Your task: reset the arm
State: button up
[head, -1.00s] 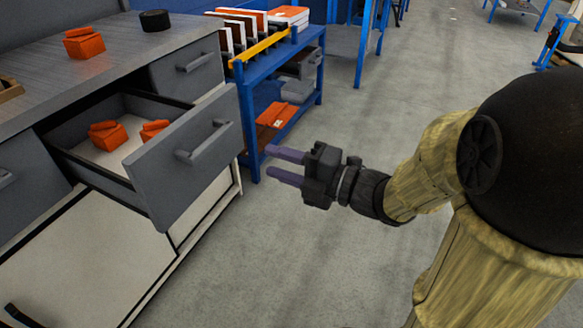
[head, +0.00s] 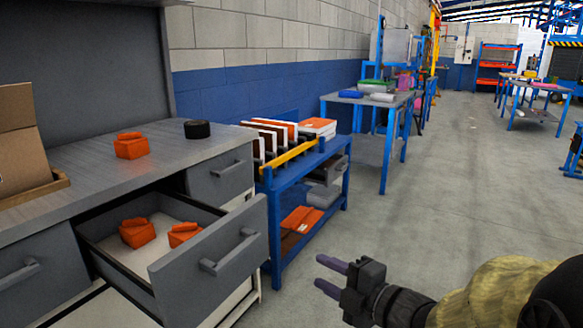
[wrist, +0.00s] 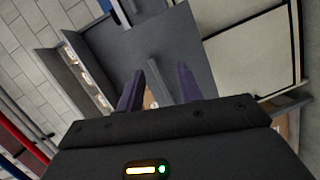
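My gripper (head: 332,277) is in the lower right of the head view, over the floor and to the right of the open drawer. Its two purple fingers are apart with nothing between them. In the wrist view my gripper (wrist: 158,90) also shows its fingers spread, with the drawer front (wrist: 152,48) beyond them. The grey drawer (head: 215,262) is pulled out of the workbench. Two orange objects (head: 137,232) lie inside it. My gripper does not touch the drawer handle (head: 230,252).
An orange object (head: 131,146) and a black roll (head: 197,129) sit on the workbench top (head: 90,165). A cardboard box (head: 20,140) stands at its left. A blue shelf cart (head: 283,180) stands beside the bench. The floor (head: 450,190) to the right is clear.

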jog(key=w+d+f+m+g+h+p, duration=0.1)
jog(key=d+f+m+h+p, duration=0.1)
jog(key=d+f+m+h, duration=0.45)
jog(key=d+f+m+g+h+p, duration=0.1)
jog(key=d+m+h, duration=0.25)
jog(key=m, duration=0.55)
jog(key=s+a+f+m+g+h+p, duration=0.15)
jog(key=s+f+m+g, duration=0.25)
jog(key=s+m+g, duration=0.45)
notch_tip(320, 180, up, 38)
jog(key=s+t+p, duration=0.1)
jog(key=s+p, duration=0.1)
jog(key=p, duration=3.6)
jog(key=shift+a+f+p, duration=0.15)
jog(key=shift+a+p, duration=0.05)
jog(key=shift+p, duration=0.1)
